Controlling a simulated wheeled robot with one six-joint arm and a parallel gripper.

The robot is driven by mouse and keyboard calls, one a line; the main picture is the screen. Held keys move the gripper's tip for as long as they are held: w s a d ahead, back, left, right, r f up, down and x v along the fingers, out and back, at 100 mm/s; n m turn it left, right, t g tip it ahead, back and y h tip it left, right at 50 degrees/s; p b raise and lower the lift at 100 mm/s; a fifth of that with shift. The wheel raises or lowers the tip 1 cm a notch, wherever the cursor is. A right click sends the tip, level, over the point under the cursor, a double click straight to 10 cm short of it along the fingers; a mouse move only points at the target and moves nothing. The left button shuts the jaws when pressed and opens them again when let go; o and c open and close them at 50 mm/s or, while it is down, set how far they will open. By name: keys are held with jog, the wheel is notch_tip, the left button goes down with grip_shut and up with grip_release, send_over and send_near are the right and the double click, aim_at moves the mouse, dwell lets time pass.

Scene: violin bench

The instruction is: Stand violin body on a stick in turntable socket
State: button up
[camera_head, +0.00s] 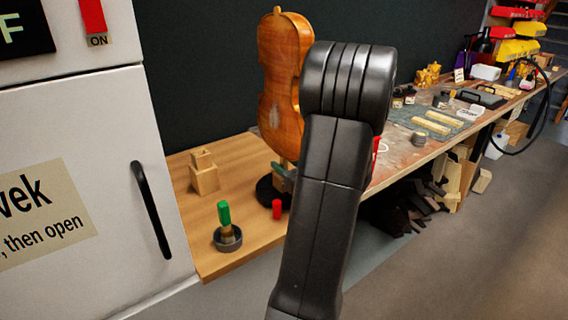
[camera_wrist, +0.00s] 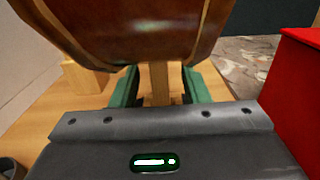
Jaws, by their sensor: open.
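The orange-brown violin body (camera_head: 282,80) stands upright above the wooden bench, partly behind my arm. In the wrist view its lower end (camera_wrist: 130,30) fills the top. The pale wooden stick (camera_wrist: 158,82) runs down from it between my gripper's green fingers. The black round turntable (camera_head: 268,194) is under the violin body. Its socket and the stick's foot are hidden, so I cannot tell how the stick sits in it. My gripper (camera_wrist: 158,90) is open, one finger on each side of the stick; it is mostly hidden in the head view.
A green-handled brush (camera_head: 225,222) stands in a dark dish. A red cylinder (camera_head: 277,209) is beside the turntable, and a wooden block (camera_head: 204,178) stands further left. A white cabinet (camera_head: 90,120) bounds the left. A cluttered workbench (camera_head: 400,150) lies to the right.

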jog(key=v, duration=1.2)
jog(key=shift+s+d, duration=0.2)
jog(key=shift+s, duration=0.1)
jog(key=x, duration=1.4)
jog(key=shift+r+p, duration=0.3)
jog(key=shift+r, duration=0.1)
jog(key=shift+s+d, duration=0.1)
